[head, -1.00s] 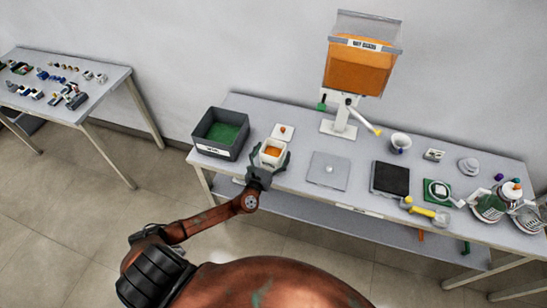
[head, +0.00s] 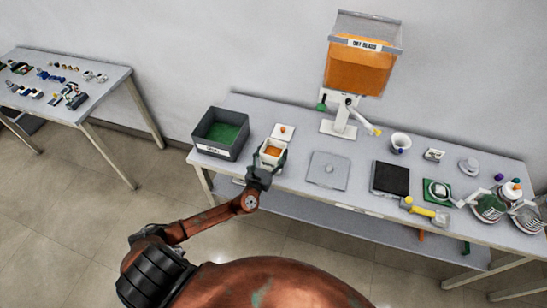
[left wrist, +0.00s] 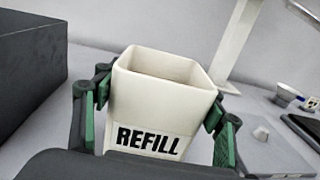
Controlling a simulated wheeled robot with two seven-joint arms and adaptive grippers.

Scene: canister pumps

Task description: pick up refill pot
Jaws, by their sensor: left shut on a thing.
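The refill pot (left wrist: 160,107) is a white, square, open-topped pot with a black REFILL label, large in the left wrist view. In the head view the pot (head: 271,158) is near the table's front edge, with orange showing in or behind its opening. My left gripper (head: 262,172) is shut on it, with green-padded fingers on both sides of the pot (left wrist: 155,112) in the left wrist view. The pot looks upright. Whether its base touches the table is hidden. My right gripper is not in view.
A dark grey bin with a green inside (head: 221,153) stands left of the pot. A white lid with an orange knob (head: 283,132) lies behind it. An orange hopper (head: 358,72) stands at the back. A grey square plate (head: 328,171) lies to the right.

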